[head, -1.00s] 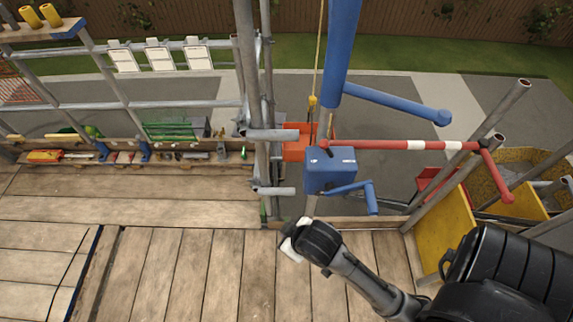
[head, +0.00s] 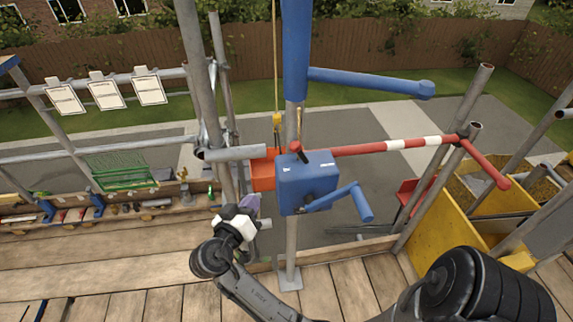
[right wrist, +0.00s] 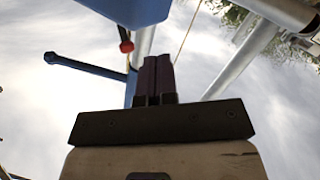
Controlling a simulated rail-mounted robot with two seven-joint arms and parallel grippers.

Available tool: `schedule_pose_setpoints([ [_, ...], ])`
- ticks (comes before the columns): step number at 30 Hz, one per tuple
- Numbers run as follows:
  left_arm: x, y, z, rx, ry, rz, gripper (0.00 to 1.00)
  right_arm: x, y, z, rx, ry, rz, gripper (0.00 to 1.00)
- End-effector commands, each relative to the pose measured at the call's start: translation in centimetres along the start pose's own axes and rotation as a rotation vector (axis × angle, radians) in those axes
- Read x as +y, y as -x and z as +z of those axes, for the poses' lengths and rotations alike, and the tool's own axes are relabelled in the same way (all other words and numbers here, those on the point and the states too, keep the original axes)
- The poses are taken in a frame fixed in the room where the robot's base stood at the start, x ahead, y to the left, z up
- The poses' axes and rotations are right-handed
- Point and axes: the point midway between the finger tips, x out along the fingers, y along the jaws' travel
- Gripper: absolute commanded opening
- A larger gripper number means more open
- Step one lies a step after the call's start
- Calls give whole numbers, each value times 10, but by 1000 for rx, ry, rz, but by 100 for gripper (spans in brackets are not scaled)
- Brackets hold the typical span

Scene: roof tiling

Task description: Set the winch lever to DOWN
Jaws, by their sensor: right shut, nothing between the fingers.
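The blue winch box (head: 306,184) is fixed on a metal post in the head view. A short lever with a red knob (head: 296,147) stands at its top left and tilts up to the left. The box (right wrist: 125,8) and the red-tipped lever (right wrist: 126,44) also show in the right wrist view. No lever markings are readable. My right gripper (head: 250,204) is shut and empty, left of the box and lower than the lever. Its fingers (right wrist: 155,75) point up, apart from the lever. My left gripper is not in view.
A blue crank handle (head: 345,199) sticks out from the box's front right. A red and white bar (head: 395,145) runs to the right behind it. Scaffold poles (head: 205,100) stand close to the left of my right gripper. An orange container (head: 263,174) is behind the box.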

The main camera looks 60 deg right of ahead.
Motion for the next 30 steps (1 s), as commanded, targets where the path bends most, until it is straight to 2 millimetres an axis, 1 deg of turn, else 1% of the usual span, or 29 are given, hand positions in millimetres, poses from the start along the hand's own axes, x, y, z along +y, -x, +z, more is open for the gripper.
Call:
schedule_pose_setpoints([
  [3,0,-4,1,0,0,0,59,9,2,-7,79,-59,119,0],
  [10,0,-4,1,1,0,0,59,23,9,-19,205,-170,249,0],
  [15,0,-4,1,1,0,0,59,27,12,-22,248,-212,280,0],
  [26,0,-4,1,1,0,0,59,28,12,-23,254,-218,284,0],
  [30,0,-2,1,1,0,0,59,30,7,-24,254,-218,285,0],
])
